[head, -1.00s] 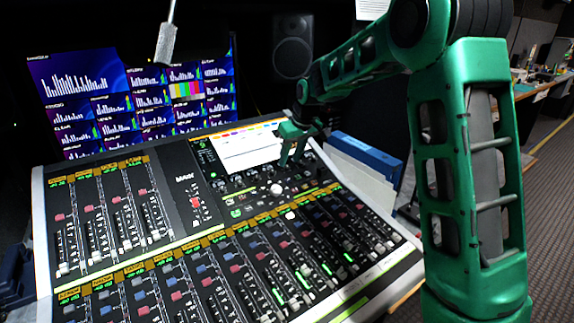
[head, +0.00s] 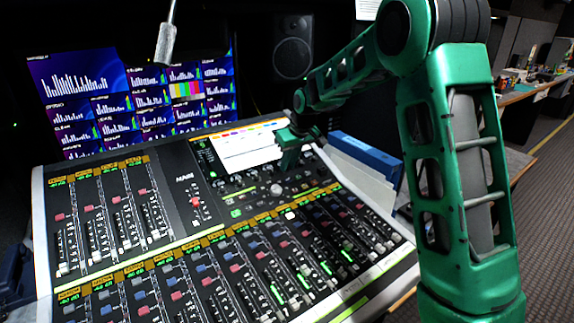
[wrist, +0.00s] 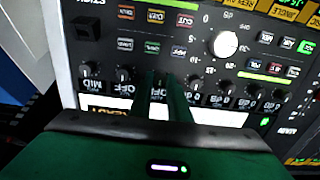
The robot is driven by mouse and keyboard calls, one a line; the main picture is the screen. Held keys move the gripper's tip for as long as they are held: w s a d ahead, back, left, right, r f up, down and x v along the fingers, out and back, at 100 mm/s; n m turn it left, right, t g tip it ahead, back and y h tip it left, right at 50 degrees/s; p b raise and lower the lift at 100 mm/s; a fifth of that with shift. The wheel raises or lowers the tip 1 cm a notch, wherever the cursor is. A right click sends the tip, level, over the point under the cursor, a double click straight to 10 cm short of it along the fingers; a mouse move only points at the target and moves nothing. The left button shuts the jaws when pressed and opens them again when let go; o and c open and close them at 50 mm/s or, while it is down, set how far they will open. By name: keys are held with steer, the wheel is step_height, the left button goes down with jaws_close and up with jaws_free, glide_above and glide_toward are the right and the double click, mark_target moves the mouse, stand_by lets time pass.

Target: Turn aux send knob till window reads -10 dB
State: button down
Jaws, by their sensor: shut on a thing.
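My gripper (head: 288,158) is over the right end of the mixing console, at the lower right of its white screen. In the wrist view my two green fingers (wrist: 162,80) reach into a row of small black knobs and are shut around one knob (wrist: 161,77), mostly hidden between them. I cannot make out a -10 dB reading in either view.
A large white knob (wrist: 224,44) and lit buttons (wrist: 187,20) lie beyond the row. The console (head: 38,215) has many faders. A blue binder (head: 365,155) stands right of it.

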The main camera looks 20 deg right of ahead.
steer(key=shift+m, duration=0.3)
steer(key=m, duration=0.5)
steer(key=shift+d, duration=0.15)
steer(key=m, duration=0.6)
stand_by(0.5)
steer(key=c, duration=1.7)
jaws_free()
